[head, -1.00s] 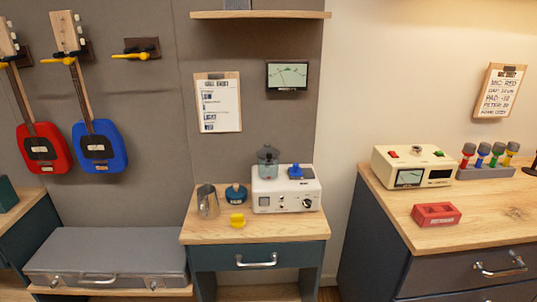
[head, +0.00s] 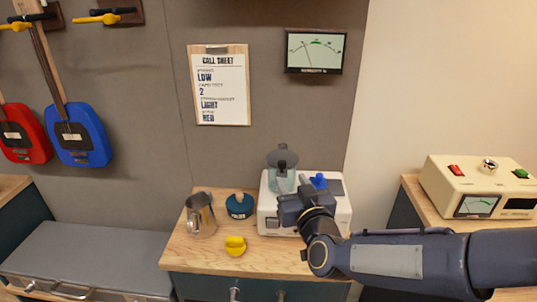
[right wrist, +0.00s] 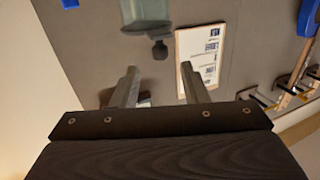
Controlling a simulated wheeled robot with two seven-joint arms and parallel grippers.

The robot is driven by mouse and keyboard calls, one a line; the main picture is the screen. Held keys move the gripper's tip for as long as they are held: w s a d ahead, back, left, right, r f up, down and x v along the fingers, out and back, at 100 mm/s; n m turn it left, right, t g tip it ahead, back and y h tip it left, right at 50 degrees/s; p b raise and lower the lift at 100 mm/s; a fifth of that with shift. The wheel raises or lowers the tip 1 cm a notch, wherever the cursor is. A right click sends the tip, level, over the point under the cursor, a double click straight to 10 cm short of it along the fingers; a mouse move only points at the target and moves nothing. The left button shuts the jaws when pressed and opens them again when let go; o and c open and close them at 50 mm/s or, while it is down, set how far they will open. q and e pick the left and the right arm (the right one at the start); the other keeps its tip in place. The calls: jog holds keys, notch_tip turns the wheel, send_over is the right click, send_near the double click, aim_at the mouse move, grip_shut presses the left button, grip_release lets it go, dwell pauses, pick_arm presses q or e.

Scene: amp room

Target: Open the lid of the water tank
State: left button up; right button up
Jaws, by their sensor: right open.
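The water tank (head: 281,183) is a translucent grey-teal container on the white machine (head: 334,217), with a dark knob on its lid (head: 282,153). My right gripper (head: 284,196) is in front of the tank in the head view, and its wrist hides part of the machine. In the right wrist view, where the scene shows upside down, the two fingers (right wrist: 158,70) are apart and empty. The tank (right wrist: 147,12) and its dark knob (right wrist: 160,50) show beyond the fingertips, with the knob in line with the gap. My left gripper is not in view.
A metal pitcher (head: 201,216), a dark teal round item (head: 239,205) and a yellow item (head: 235,246) stand left of the machine on the wooden top (head: 193,255). A blue knob (head: 319,182) is on the machine. A clipboard (head: 219,86) and a meter (head: 315,53) hang behind.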

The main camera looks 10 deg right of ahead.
aim_at(284, 166)
jog(key=w, duration=0.4)
jog(key=w+p, duration=0.1)
jog(key=w, duration=0.3)
jog(key=shift+w+a+r, duration=0.15)
jog(key=shift+w+a, duration=0.05)
jog(key=shift+w, duration=0.05)
grip_shut()
